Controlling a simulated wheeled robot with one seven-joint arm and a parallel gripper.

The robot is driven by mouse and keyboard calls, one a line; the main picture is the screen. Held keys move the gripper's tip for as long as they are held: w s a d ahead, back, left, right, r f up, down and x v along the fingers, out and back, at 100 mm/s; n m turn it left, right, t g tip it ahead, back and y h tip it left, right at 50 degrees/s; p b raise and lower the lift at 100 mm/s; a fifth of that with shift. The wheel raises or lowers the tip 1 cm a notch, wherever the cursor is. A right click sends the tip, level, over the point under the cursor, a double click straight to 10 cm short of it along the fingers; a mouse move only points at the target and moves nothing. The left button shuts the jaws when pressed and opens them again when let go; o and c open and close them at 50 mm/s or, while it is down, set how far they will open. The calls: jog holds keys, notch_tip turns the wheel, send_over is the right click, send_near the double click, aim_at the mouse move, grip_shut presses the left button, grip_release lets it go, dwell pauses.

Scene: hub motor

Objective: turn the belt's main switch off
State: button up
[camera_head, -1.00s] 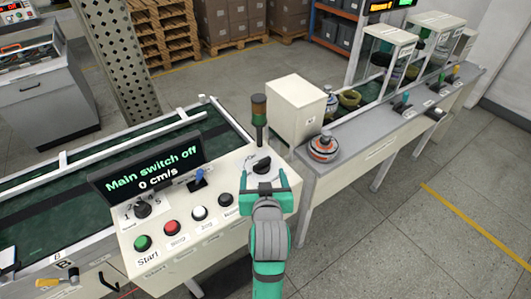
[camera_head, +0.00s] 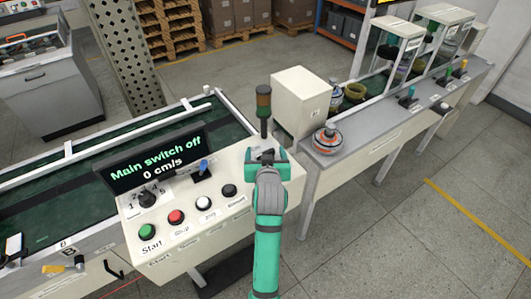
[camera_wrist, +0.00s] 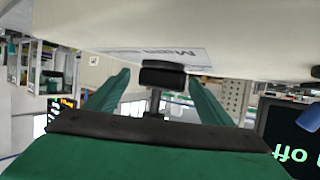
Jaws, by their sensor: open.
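The belt's control panel (camera_head: 219,221) is cream, with a black display (camera_head: 152,162) that reads "Main switch off" and "0 cm/s". The main switch, a black knob, is mostly hidden by my gripper (camera_head: 266,158) in the head view. In the wrist view the black knob (camera_wrist: 163,73) shows beside a partly readable label starting "Main" (camera_wrist: 165,52). My gripper (camera_wrist: 157,95) is open, with one green finger on each side of the knob in that view. I cannot tell whether the fingers touch it.
The panel also carries a green button (camera_head: 147,231), a red button (camera_head: 176,217), white and black buttons, a blue lever (camera_head: 202,173) and a selector knob (camera_head: 147,198). A signal lamp post (camera_head: 264,102) stands just behind my gripper. A grey bench (camera_head: 370,143) lies to the right.

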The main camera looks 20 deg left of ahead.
jog(key=c, duration=1.1)
jog(key=shift+d+n, duration=0.1)
jog(key=shift+n, duration=0.2)
jog(key=shift+o, duration=0.4)
jog(key=shift+n+g+y, duration=0.5)
jog(key=shift+n+y, duration=0.3)
jog(key=shift+y, duration=0.3)
jog(key=shift+n+g+y, duration=1.5)
jog(key=shift+n+y, duration=0.3)
jog(key=shift+n, duration=0.2)
